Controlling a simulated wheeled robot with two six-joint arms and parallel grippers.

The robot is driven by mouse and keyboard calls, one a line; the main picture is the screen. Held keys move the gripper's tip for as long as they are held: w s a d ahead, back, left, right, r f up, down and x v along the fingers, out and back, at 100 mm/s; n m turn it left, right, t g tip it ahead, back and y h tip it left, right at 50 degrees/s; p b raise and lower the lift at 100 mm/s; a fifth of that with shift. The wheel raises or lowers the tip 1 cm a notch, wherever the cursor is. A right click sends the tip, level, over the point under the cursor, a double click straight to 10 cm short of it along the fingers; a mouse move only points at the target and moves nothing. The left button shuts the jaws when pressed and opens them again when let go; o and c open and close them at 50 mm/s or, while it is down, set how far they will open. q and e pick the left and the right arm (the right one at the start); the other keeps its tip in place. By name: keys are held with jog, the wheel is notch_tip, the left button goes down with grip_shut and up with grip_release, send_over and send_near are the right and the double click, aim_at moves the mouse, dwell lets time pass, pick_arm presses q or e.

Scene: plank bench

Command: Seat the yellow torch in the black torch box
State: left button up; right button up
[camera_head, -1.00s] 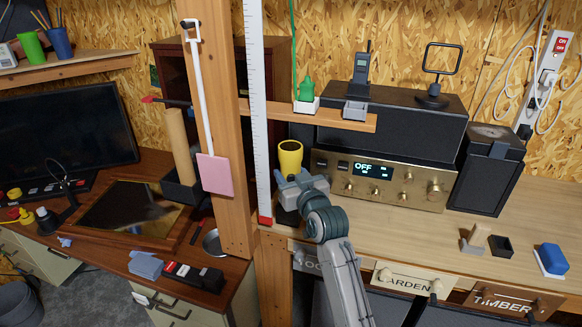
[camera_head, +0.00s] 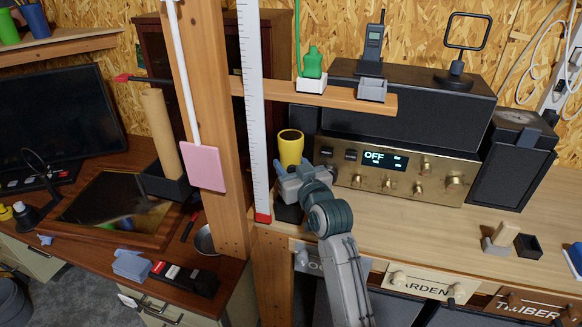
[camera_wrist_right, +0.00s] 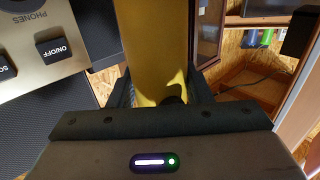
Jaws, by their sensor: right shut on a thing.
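The yellow torch (camera_head: 291,150) stands upright with its dark end up, at the left of the brass-fronted stereo. My right gripper (camera_head: 290,172) is shut around its lower part. In the right wrist view the torch (camera_wrist_right: 155,45) runs between the fingers of the gripper (camera_wrist_right: 158,90). A dark box (camera_head: 288,213), which looks like the black torch box, sits on the bench right below the gripper. The gripper hides its top and the torch's lower end, so I cannot tell whether the torch is inside it. My left gripper is not in view.
The wooden post (camera_head: 215,180) and white ruler (camera_head: 256,120) stand close on the left. The stereo (camera_head: 390,172) is close on the right. A shelf (camera_head: 270,93) crosses above.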

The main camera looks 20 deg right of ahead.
jog(key=shift+s+r, duration=0.2)
jog(key=shift+r, duration=0.05)
jog(key=shift+s+r, duration=0.1)
jog(key=shift+s, duration=0.2)
jog(key=shift+s+a, duration=0.1)
jog(key=shift+w+f, duration=0.2)
jog(key=shift+f, duration=0.25)
jog(key=o, duration=1)
jog(key=shift+o, duration=0.9)
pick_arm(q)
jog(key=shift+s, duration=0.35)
pick_arm(e)
jog(key=shift+s, duration=0.1)
jog(key=shift+r, duration=0.1)
